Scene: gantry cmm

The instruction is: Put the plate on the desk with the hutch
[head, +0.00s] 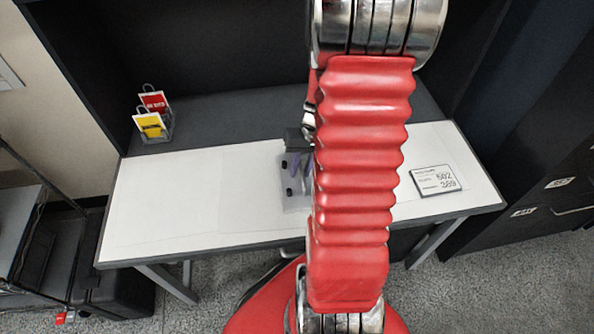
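The desk with the hutch (170,210) has a white top, a dark raised shelf along its back and a dark hutch behind. A grey plate (293,200) with small black spots shows over the middle of the white top, partly hidden by my red arm. I cannot tell whether it rests on the desk or is just above it. My gripper (294,170) is at the plate's far part, with a dark body and purplish fingers. My arm hides much of it, so its opening and any hold on the plate are unclear.
A wire holder with red and yellow cards (152,122) stands on the back shelf at left. A framed number card (435,180) lies on the desk at right. The left part of the white top is clear. Dark cabinets (540,190) stand at right.

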